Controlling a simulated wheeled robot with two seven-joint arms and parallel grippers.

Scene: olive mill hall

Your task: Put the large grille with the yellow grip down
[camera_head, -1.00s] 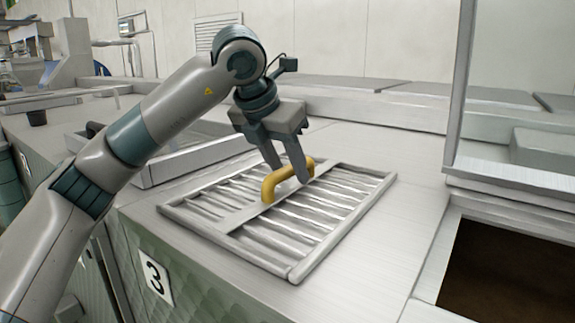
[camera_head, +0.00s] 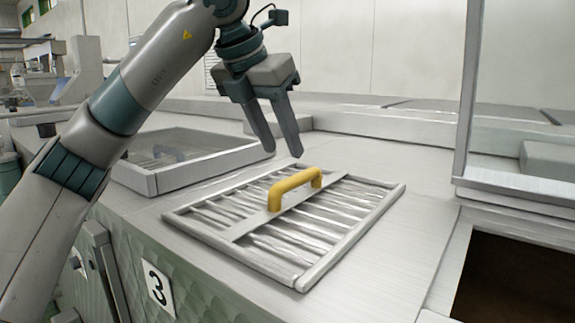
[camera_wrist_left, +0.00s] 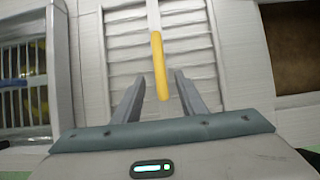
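The large grille (camera_head: 348,224) lies flat on the pale metal top, with its yellow grip (camera_head: 293,187) standing up from its middle bar. The grille also shows in the left wrist view (camera_wrist_left: 195,60), with the yellow grip (camera_wrist_left: 160,65) running ahead between the finger lines. My left gripper (camera_head: 284,154) is open and empty. It hangs above and behind the grip, apart from it. In the left wrist view its two fingers (camera_wrist_left: 157,84) are spread with nothing held between them. My right gripper is in neither view.
A framed opening with a dark-handled grille (camera_head: 150,180) lies left of the grille. A dark open pit (camera_head: 510,285) is at the lower right, below an upright metal frame (camera_head: 465,90). A plate marked 3 (camera_head: 158,288) is on the front face. Bare top surrounds the grille.

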